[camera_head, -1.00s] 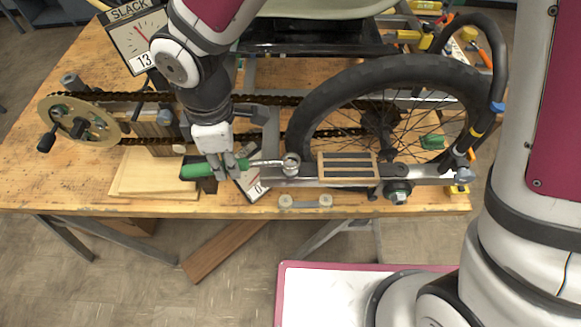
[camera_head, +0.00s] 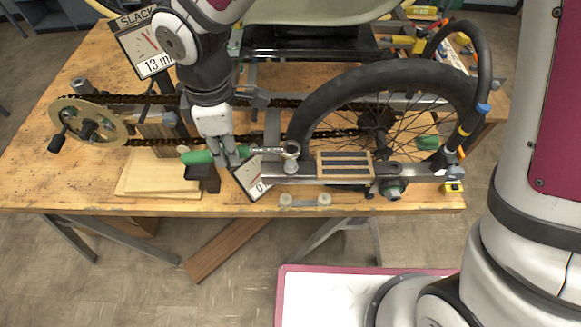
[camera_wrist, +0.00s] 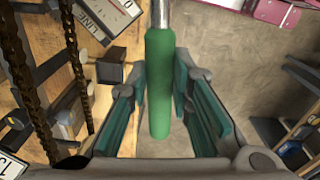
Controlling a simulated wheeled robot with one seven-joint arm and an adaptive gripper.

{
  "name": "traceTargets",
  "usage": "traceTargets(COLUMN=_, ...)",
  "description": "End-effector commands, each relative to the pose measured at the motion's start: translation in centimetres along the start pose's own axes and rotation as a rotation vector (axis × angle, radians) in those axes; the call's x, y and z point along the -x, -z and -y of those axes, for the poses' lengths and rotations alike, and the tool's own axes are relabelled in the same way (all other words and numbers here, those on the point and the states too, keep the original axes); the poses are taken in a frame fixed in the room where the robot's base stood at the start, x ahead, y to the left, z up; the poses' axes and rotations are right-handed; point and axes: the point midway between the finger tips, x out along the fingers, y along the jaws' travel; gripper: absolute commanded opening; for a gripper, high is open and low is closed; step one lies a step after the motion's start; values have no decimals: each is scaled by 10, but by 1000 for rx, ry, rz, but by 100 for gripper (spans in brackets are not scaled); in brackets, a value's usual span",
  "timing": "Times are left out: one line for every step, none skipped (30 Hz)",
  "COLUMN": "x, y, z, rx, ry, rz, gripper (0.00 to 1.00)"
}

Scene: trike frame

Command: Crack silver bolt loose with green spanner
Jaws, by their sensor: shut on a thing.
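The green spanner has a green handle (camera_head: 197,158) and a silver shaft ending in a ring head (camera_head: 290,149). My gripper (camera_head: 228,158) is shut on the handle, near the shaft. In the wrist view the handle (camera_wrist: 159,85) runs between my gripper's fingers (camera_wrist: 163,105), its shaft pointing to the top edge. The silver bolt (camera_head: 291,168) shows at the left end of the frame's rail, just below the ring head in the head view. I cannot tell whether the ring is around the bolt or above it.
A black block (camera_head: 206,178) and a dial card reading 0 (camera_head: 248,178) are close below the handle. The spoked wheel (camera_head: 310,105), chain (camera_head: 160,141) and chainring (camera_head: 88,122) surround the work. A slack gauge (camera_head: 148,50) reads 13. The bench front (camera_head: 235,206) is mostly clear.

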Motion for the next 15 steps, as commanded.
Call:
traceTargets(x=5, y=0, z=1, rx=-2, ry=-1, rz=-1, gripper=0)
traceTargets(x=7, y=1, z=1, rx=-1, ry=-1, rz=-1, gripper=0)
traceTargets(x=10, y=1, z=1, rx=-1, ry=-1, rz=-1, gripper=0)
traceTargets(x=11, y=1, z=1, rx=0, ry=-1, rz=-1, gripper=0)
traceTargets(x=12, y=1, z=1, rx=0, ry=-1, rz=-1, gripper=0)
traceTargets(x=13, y=1, z=1, rx=1, ry=-1, rz=-1, gripper=0)
traceTargets(x=14, y=1, z=0, rx=1, ry=-1, rz=-1, gripper=0)
traceTargets(x=13, y=1, z=0, rx=1, ry=-1, rz=0, gripper=0)
traceTargets(x=13, y=0, z=0, rx=1, ry=-1, rz=0, gripper=0)
traceTargets(x=13, y=0, z=0, rx=1, ry=-1, rz=0, gripper=0)
traceTargets(x=13, y=0, z=0, rx=1, ry=-1, rz=0, gripper=0)
traceTargets(x=13, y=0, z=0, rx=1, ry=-1, rz=0, gripper=0)
traceTargets(x=13, y=0, z=0, rx=1, ry=-1, rz=0, gripper=0)
traceTargets(x=13, y=0, z=0, rx=1, ry=-1, rz=0, gripper=0)
traceTargets(x=13, y=1, z=0, rx=1, ry=-1, rz=0, gripper=0)
